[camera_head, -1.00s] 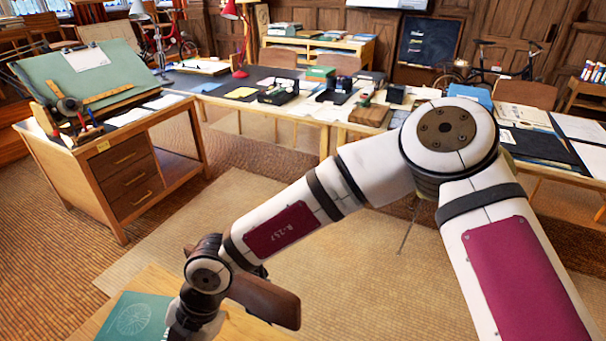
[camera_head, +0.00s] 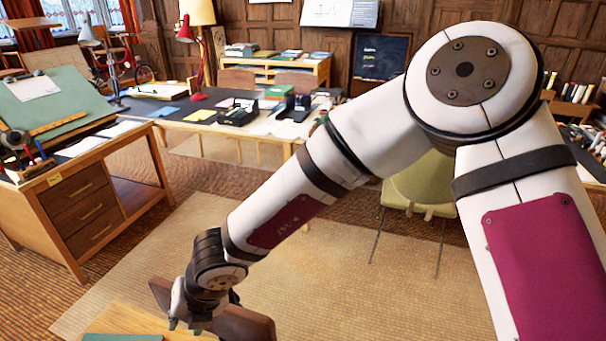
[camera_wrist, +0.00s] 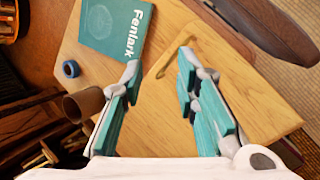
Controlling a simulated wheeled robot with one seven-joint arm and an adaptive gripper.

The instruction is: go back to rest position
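My gripper (camera_wrist: 160,62) is open in the wrist view, with its two teal-padded fingers apart and nothing between them. It is above a light wooden table top (camera_wrist: 215,85). In the head view my gripper (camera_head: 180,318) is low at the left of centre, over the near table (camera_head: 135,318); its fingers are hard to make out there. My arm is bent, with its elbow high at the upper right. A teal book marked "Fenlark" (camera_wrist: 112,25) lies on the table beyond the fingers in the wrist view.
A brown curved chair back (camera_wrist: 275,28) is close to the table; it also shows beside my gripper (camera_head: 245,324). A blue ring (camera_wrist: 71,69) and a brown cylinder (camera_wrist: 84,103) are left of the fingers. A drawer desk (camera_head: 85,205) stands left, an olive chair (camera_head: 422,185) behind my arm.

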